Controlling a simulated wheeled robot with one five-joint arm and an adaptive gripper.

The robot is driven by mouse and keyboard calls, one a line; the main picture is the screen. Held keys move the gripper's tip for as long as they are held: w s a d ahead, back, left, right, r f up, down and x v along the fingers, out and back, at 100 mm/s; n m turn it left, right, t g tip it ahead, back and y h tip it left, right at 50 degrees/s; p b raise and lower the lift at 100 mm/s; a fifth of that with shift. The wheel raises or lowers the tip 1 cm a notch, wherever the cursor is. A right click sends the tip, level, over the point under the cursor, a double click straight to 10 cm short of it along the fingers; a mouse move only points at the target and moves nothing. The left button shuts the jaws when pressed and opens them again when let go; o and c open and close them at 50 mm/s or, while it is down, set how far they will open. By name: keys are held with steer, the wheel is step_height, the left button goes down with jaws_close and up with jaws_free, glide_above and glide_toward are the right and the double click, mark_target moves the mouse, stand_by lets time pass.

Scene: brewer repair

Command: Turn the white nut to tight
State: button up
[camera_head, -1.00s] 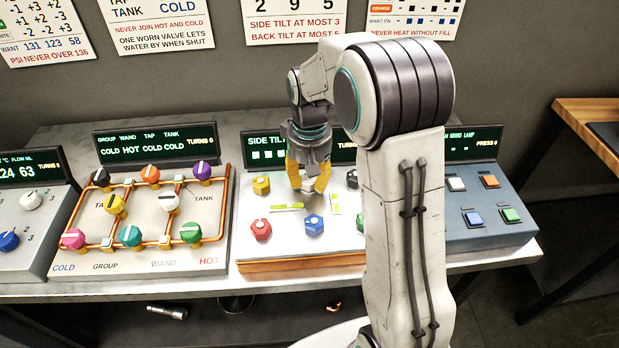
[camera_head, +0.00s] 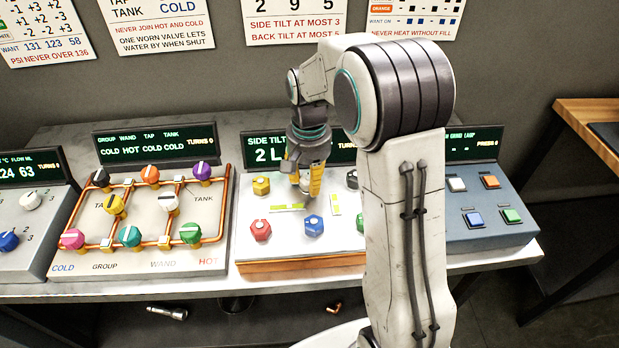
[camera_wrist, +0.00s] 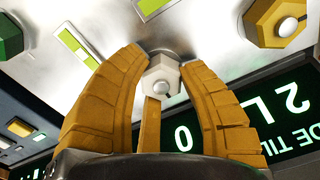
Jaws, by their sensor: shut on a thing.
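In the head view my gripper (camera_head: 306,192) points down at the back of the tilt panel (camera_head: 262,243) and hides the nut. In the wrist view the display (camera_wrist: 280,112) appears upside down.
A yellow nut (camera_head: 261,186) stands left of my gripper; red (camera_head: 261,229) and blue (camera_head: 313,225) nuts stand in front. Two green level vials (camera_head: 288,207) (camera_head: 335,204) lie close by. A valve panel (camera_head: 130,262) is at left and a button panel (camera_head: 490,240) at right.

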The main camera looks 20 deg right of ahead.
mark_target(308, 180)
steer(key=shift+s+a+f, duration=0.1)
steer(key=shift+s+f, duration=0.05)
steer(key=shift+s, duration=0.1)
steer(key=o, duration=1.2)
steer(key=shift+w, duration=0.1)
steer(key=shift+r, duration=0.2)
steer(key=shift+w+r, duration=0.1)
steer(key=shift+r, duration=0.45)
step_height(308, 180, up, 11)
steer(key=shift+f, duration=0.15)
